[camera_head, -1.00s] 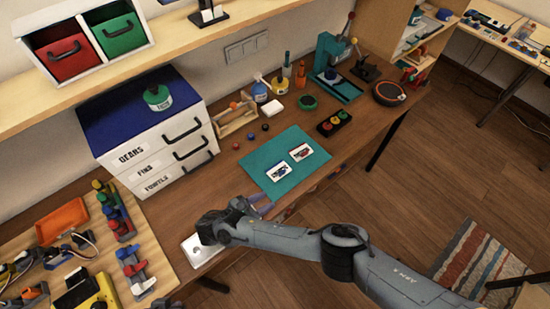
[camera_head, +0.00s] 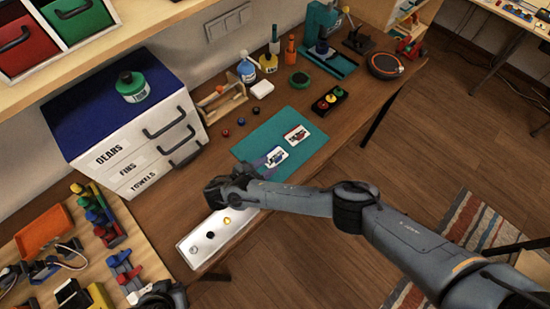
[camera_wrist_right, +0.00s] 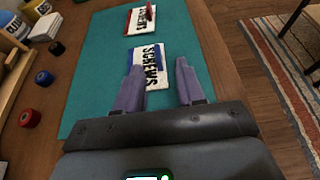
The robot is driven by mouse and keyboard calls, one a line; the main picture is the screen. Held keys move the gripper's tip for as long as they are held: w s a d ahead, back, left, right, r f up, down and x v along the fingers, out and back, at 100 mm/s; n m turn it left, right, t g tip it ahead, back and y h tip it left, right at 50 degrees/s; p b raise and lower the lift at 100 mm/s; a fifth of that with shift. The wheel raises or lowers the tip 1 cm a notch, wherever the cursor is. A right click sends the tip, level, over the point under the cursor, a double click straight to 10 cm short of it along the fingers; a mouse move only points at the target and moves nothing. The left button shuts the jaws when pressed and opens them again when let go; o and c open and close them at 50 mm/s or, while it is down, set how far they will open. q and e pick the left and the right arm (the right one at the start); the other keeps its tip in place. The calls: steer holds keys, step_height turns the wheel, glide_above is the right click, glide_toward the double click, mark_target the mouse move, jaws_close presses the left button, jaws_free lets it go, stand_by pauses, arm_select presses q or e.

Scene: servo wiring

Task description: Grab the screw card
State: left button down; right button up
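A white card with blue markings (camera_head: 276,157) lies on the teal mat (camera_head: 262,137); in the right wrist view this card (camera_wrist_right: 146,58) reads "SCREWS". A second white card with red markings (camera_head: 297,135) lies beyond it, and it shows near the top of the wrist view (camera_wrist_right: 140,18). My right gripper (camera_head: 262,165) is open at the near edge of the blue-marked card. In the wrist view its two fingers (camera_wrist_right: 159,75) are apart, with the card's near end between or just ahead of them. My left gripper (camera_head: 160,296) shows only partly at the bottom edge; its fingers are unclear.
A white panel with several knobs (camera_head: 198,243) lies below my right wrist. A drawer cabinet (camera_head: 135,165) stands to the left. Several small knobs, a wooden rack (camera_head: 217,104) and a black button box (camera_head: 330,99) surround the mat. The mat's right part is clear.

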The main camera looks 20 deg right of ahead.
mark_target(280, 157)
steer(key=d, duration=0.1)
steer(key=w+d, duration=0.1)
steer(key=d, duration=0.1)
steer(key=shift+w+d+f+b, duration=0.35)
steer(key=shift+w+d, duration=0.05)
steer(key=shift+w+d+f, duration=0.1)
steer(key=shift+d+f, duration=0.05)
steer(key=shift+d, duration=0.15)
jaws_close()
